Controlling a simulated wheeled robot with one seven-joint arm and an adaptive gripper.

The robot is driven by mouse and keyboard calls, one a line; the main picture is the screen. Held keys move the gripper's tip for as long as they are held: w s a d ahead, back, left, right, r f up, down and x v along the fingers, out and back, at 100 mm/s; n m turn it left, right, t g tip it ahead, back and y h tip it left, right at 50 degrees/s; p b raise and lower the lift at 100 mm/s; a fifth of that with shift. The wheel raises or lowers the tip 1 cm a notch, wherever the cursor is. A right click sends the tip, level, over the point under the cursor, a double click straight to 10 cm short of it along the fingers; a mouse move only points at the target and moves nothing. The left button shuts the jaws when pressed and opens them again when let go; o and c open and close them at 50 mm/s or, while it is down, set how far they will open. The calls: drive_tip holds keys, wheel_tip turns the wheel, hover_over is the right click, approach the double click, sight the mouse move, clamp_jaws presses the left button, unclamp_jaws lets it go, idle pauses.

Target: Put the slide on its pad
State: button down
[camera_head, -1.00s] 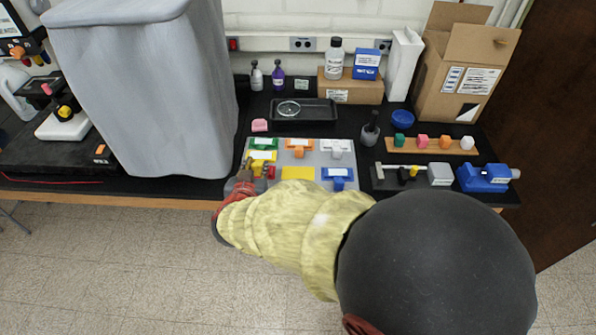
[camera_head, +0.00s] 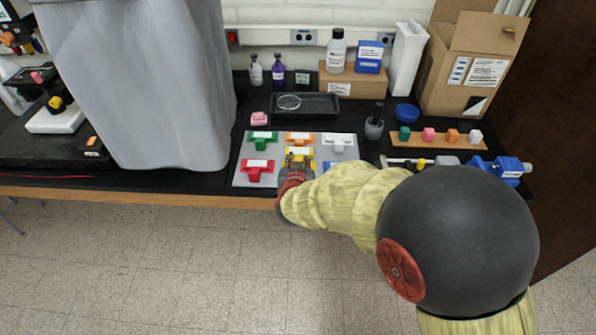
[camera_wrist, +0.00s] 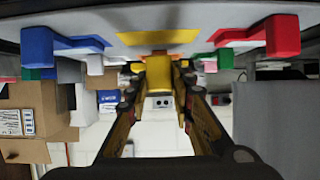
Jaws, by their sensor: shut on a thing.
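The slide is a yellow block with a white label on top (camera_head: 299,153). My gripper (camera_head: 296,168) is shut on it over the middle of a grey board (camera_head: 240,180). In the wrist view, which is upside down, the yellow slide (camera_wrist: 158,78) sits between the finger ends of my gripper (camera_wrist: 157,85) and looks raised off the board. A flat yellow pad (camera_wrist: 158,37) lies bare on the board just beyond it in that view. In the head view my gripper and the slide hide the pad.
Red (camera_head: 257,170), green (camera_head: 262,139), orange (camera_head: 299,137), white (camera_head: 339,142) and blue (camera_wrist: 40,45) slides sit around on the board. A black tray (camera_head: 325,104) and a pink block (camera_head: 259,118) stand behind it. A grey draped object (camera_head: 140,80) stands to the left.

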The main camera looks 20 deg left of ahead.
drive_tip(key=shift+f+b, duration=0.4)
drive_tip(key=shift+f, duration=1.15)
drive_tip(key=shift+f, duration=0.2)
drive_tip(key=c, duration=1.6)
unclamp_jaws()
drive_tip(key=shift+o, duration=0.2)
